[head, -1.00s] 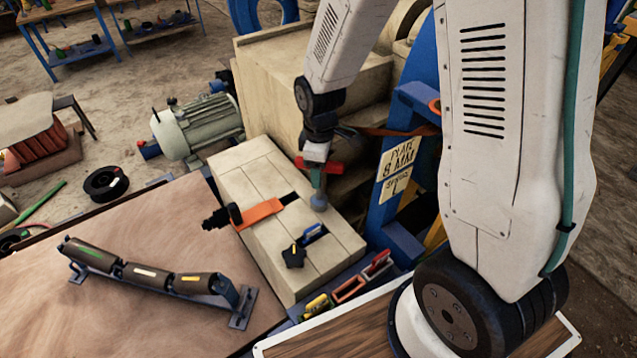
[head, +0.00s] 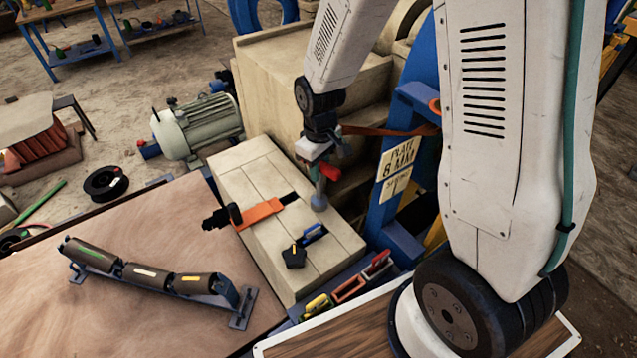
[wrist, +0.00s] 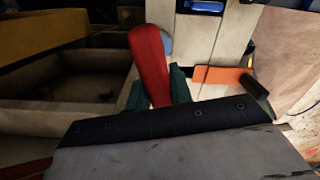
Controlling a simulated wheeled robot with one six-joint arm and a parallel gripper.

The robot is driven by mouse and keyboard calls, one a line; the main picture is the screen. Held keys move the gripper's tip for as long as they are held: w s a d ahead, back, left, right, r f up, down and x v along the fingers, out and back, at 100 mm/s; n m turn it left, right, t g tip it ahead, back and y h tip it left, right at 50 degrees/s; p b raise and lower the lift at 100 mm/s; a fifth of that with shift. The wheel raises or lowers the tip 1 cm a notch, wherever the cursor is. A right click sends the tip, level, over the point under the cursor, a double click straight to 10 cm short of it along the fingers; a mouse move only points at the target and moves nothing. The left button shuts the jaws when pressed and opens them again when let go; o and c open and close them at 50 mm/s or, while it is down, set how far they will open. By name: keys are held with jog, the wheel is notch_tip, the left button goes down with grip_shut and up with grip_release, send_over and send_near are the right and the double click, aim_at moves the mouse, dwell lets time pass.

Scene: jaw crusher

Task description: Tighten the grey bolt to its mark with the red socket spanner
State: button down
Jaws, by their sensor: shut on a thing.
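My gripper (head: 319,178) is shut on the red socket spanner (head: 331,171), above the right part of the pale block (head: 257,180). In the wrist view the red handle (wrist: 149,62) stands between the teal fingers (wrist: 158,93) and points away from the wrist. A blue-grey rounded piece (head: 319,202) shows just below the gripper, at the block's right edge. It also shows partly behind the handle in the wrist view (wrist: 166,42). I cannot tell whether it is the grey bolt or part of the spanner. The mark and the socket's seating are not visible.
A tray (head: 348,289) of small tools lies in front. A roller frame (head: 160,282) is on the table at left. A blue frame with a sign (head: 397,166) stands close right.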

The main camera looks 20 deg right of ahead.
jog(key=shift+m, duration=0.4)
jog(key=m, duration=0.5)
jog(key=shift+m, duration=0.4)
jog(key=shift+m, duration=1.3)
jog(key=shift+s+m, duration=0.1)
jog(key=shift+m, duration=0.8)
jog(key=shift+n, duration=0.3)
